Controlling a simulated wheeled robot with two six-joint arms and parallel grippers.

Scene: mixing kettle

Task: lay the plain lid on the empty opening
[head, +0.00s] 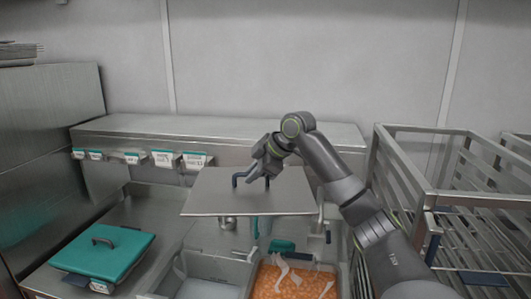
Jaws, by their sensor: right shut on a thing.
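The plain grey metal lid (220,197) hangs level in the air in the middle of the head view. My right gripper (258,177) is shut on its dark handle. Below the lid, in the counter, is an empty grey opening (205,270), apart from the lid and cut off by the bottom edge of the picture. The lid hides what lies directly behind it. My left gripper is not in view.
A container of orange food (290,283) sits just right of the empty opening, with a utensil in it. A teal lid (105,252) lies on the counter at the left. A metal rack (430,200) stands at the right, close to my right arm. A raised shelf (230,130) with labels runs behind.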

